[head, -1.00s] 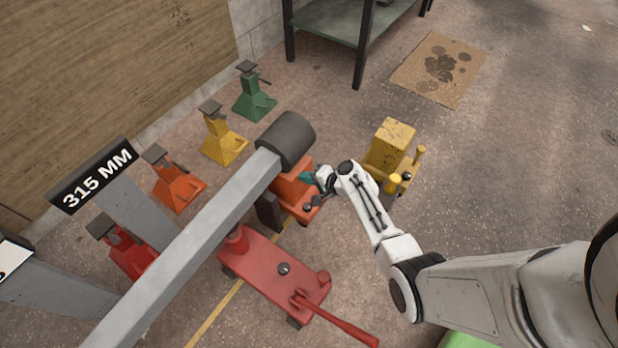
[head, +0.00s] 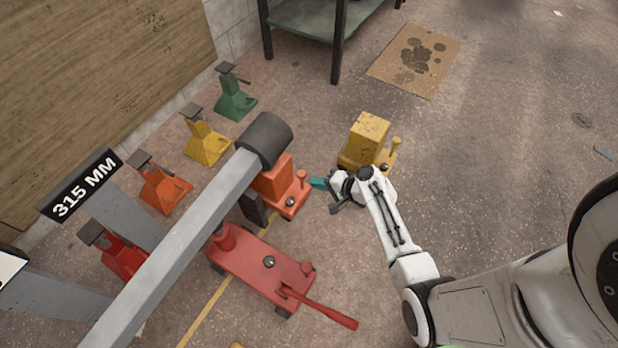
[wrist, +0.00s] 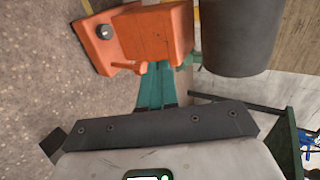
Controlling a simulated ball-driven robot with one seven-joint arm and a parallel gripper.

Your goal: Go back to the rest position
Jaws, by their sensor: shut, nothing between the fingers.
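My gripper (head: 322,184) is at the end of my white arm, between the orange jack and the yellow jack in the head view. Its teal fingers (wrist: 156,88) are shut together with nothing held. The orange jack (head: 272,180) stands just left of the fingertips, under the end of the grey beam. In the wrist view the orange jack (wrist: 155,32) lies just beyond the fingertips; whether they touch it I cannot tell. The yellow jack (head: 368,135) stands behind my wrist, which covers part of its base.
A grey beam (head: 180,245) with a dark round end (head: 265,138) reaches over the floor. A red floor jack (head: 255,262) with a long handle lies in front. Several coloured stands (head: 207,143) line the wall.

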